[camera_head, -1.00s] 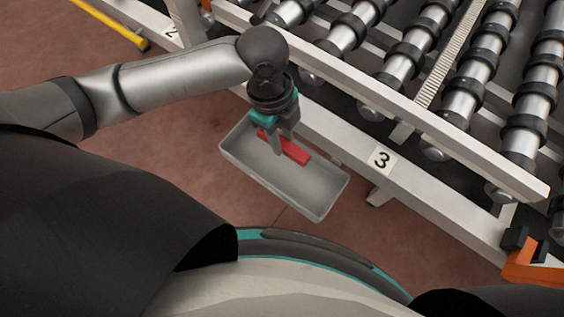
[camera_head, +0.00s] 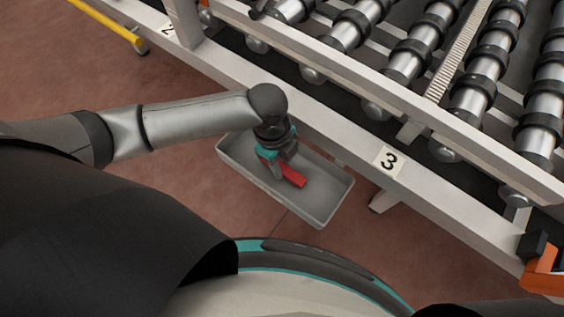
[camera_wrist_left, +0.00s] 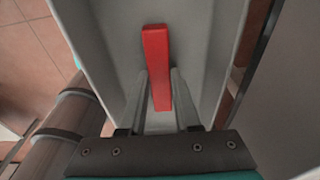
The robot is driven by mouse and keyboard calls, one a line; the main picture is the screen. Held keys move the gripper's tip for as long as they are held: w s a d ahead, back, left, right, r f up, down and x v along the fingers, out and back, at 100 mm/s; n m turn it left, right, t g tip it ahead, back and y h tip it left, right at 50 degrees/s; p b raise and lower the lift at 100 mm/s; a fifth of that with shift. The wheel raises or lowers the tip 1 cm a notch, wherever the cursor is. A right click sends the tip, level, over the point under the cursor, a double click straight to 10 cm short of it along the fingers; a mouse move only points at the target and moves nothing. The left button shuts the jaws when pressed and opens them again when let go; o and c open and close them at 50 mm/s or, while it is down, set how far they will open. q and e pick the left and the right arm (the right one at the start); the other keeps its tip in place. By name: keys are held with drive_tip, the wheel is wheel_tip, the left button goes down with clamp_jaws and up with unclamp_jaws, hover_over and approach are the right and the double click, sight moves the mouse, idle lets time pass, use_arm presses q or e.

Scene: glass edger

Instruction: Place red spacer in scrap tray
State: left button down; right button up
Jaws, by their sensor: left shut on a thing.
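The red spacer (camera_head: 294,177) is a short red bar, held between the fingers of my left gripper (camera_head: 278,171). In the left wrist view the red spacer (camera_wrist_left: 157,68) lies between the two fingers of the gripper (camera_wrist_left: 160,95) and reaches out past their tips. The scrap tray (camera_head: 325,203) is a grey, shallow rectangular tray beside the conveyor frame. The gripper and spacer are over the tray's inside, low down; I cannot tell whether the spacer touches the floor of the tray. The tray's grey wall (camera_wrist_left: 225,50) also shows in the left wrist view. My right gripper is not in view.
A white conveyor frame (camera_head: 330,125) with a number 3 label (camera_head: 388,161) runs along the tray's far side, with several rollers (camera_head: 410,60) behind it. An orange part (camera_head: 543,272) is at the lower right. A yellow bar (camera_head: 105,20) is at upper left. Reddish floor surrounds the tray.

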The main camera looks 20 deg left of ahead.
use_arm(q)
drive_tip(key=shift+f, duration=0.1)
drive_tip(key=c, duration=0.6)
unclamp_jaws()
drive_tip(key=r+p, duration=0.1)
drive_tip(key=r, duration=0.3)
drive_tip(key=a+r+p, duration=0.1)
drive_tip(key=r, duration=0.3)
drive_tip(key=r+p, duration=0.1)
drive_tip(key=r, duration=0.3)
drive_tip(key=shift+w+a+r, duration=0.1)
drive_tip(key=shift+w+a, duration=0.25)
